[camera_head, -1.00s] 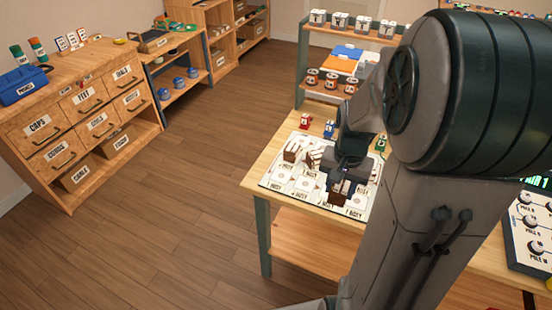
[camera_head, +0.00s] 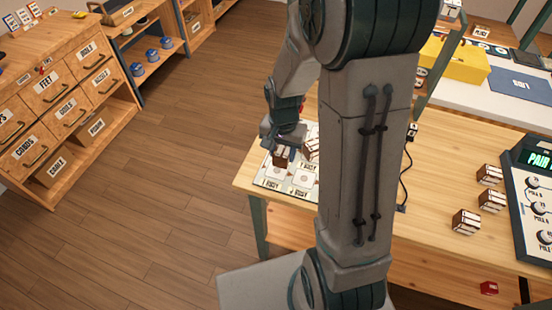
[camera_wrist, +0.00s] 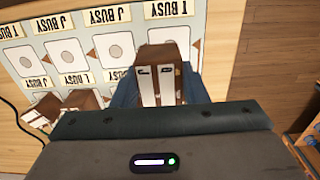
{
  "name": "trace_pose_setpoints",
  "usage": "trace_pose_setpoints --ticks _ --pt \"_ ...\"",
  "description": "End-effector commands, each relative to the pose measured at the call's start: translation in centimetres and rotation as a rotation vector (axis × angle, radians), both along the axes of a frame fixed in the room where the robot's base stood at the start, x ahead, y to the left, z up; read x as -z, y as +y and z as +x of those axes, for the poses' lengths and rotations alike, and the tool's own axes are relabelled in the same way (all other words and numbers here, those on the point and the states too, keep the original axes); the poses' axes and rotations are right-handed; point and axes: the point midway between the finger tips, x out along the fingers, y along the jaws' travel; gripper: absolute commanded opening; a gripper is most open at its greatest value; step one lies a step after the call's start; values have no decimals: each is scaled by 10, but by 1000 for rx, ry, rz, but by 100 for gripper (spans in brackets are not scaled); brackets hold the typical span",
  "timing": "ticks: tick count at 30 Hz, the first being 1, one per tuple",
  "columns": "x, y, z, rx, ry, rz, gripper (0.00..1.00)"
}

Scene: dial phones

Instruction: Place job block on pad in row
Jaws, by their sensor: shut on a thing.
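My gripper (camera_head: 283,143) is shut on a brown-and-white job block (camera_head: 281,158) over the left part of the white pad mat (camera_head: 268,181). In the wrist view the held job block (camera_wrist: 160,77) sits between the blue fingers, its white faces bearing dark marks I cannot read surely. The mat (camera_wrist: 75,28) shows pads with dotted centres, labelled J BUSY, T BUSY and L BUSY. Whether the block touches the mat I cannot tell. Another block (camera_head: 311,147) stands on the mat just right of the held one. My arm hides the mat's right side.
Several similar blocks (camera_head: 465,221) stand on the table at right beside a dial panel (camera_head: 535,205). A yellow box (camera_head: 455,62) is behind. Loose blocks (camera_wrist: 75,104) show left of my gripper in the wrist view.

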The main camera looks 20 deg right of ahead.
Motion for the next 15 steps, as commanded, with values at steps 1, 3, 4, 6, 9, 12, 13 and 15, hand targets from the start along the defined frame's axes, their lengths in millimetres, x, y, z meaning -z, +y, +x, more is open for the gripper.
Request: trace_pose_setpoints --ticks 1,3,4,6,9,12,13,15 --pt "4 6 3 -3 3 0 16" --pt "7 12 7 -1 1 -1 16" --pt "9 13 8 -1 -1 -1 16" --pt "11 15 9 0 -1 -1 16" --pt "21 15 8 1 3 0 16" --pt "35 15 8 1 5 0 16" --pt "38 15 8 1 4 -1 16" --pt "45 15 8 1 4 0 16"
